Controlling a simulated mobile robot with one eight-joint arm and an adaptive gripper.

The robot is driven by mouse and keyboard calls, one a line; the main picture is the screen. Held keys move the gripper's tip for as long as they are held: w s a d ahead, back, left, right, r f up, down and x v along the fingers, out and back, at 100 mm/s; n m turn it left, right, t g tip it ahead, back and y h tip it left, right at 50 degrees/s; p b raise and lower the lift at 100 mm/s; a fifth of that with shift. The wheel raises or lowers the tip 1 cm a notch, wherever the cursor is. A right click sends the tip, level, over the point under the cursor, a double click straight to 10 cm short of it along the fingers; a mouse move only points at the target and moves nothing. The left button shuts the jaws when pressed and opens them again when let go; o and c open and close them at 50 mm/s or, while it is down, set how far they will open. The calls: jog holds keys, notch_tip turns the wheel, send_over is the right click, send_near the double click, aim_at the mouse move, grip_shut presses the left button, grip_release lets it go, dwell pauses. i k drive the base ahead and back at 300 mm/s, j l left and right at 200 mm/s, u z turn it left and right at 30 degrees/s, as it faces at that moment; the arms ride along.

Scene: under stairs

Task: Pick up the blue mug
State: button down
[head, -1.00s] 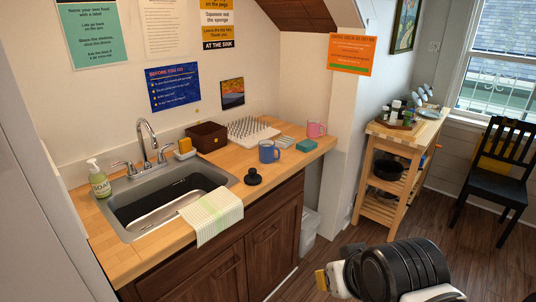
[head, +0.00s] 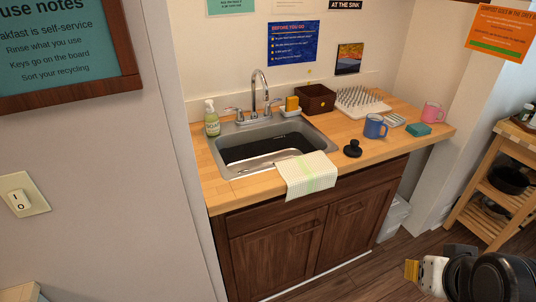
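The blue mug (head: 374,126) stands upright on the wooden counter, to the right of the sink. A black knob-like object (head: 352,149) sits just in front of it and to its left. A pink mug (head: 432,113) stands further right. My gripper (head: 411,270) shows at the lower right, low in front of the cabinet and well apart from the blue mug. Only its yellowish tip and white side show clearly. I cannot see whether its fingers are apart.
A drying rack (head: 362,102) stands behind the blue mug, and a teal block (head: 418,130) lies to its right. A towel (head: 306,175) hangs over the counter edge beside the sink (head: 265,148). A wooden cart (head: 490,205) stands at the right. Floor shows before the cabinet.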

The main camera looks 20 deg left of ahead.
aim_at(374, 123)
jog(key=i+l+u, duration=0.35)
jog(key=i+l, duration=0.45)
jog(key=i, duration=0.25)
jog(key=i+l+u, duration=0.35)
jog(key=i+l, duration=0.55)
jog(key=l, duration=0.1)
